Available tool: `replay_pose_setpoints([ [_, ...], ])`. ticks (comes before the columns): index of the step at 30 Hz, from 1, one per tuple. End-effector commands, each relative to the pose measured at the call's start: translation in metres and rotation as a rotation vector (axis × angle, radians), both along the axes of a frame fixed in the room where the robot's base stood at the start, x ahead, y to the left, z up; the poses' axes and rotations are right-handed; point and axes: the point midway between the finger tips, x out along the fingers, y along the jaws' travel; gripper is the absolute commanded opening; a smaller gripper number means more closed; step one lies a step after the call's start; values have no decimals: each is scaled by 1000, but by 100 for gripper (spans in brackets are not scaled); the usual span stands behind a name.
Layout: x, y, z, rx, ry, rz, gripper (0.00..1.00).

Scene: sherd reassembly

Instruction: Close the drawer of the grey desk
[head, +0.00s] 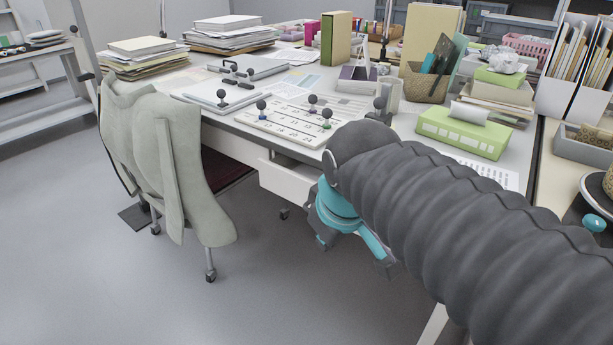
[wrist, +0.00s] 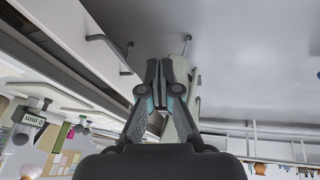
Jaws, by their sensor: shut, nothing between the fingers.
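The grey desk (head: 225,128) stands in the middle of the head view with its top loaded. Its white drawer (head: 284,185) sticks out below the front edge, partly open, with a strip of its inside showing. My arm and gripper hide the drawer's right end. My gripper (wrist: 164,70) is shut and empty, its two fingers together in the wrist view. In the head view its teal and dark body is beside the drawer's right part, in front of the desk. A white front with a bar handle (wrist: 104,40) shows left of the fingers in the wrist view. Contact cannot be told.
A pale green-draped chair (head: 160,150) stands at the desk's left front. A board with knobbed pegs (head: 300,122) lies near the desk's front edge. A green tissue box (head: 463,134) and paper stacks crowd the top. The floor (head: 270,285) in front is clear.

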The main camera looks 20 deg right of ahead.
Motion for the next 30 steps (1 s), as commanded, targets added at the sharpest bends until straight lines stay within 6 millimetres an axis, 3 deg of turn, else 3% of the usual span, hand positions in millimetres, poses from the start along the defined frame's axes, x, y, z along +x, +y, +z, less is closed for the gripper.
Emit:
replay_pose_setpoints([
  [1,18,2,6,-55,27,109,0],
  [9,104,11,36,-345,172,747,0],
  [18,192,29,41,-563,328,1404,0],
  [24,220,38,39,-620,381,1641,0],
  [30,226,38,30,-630,395,1696,0],
])
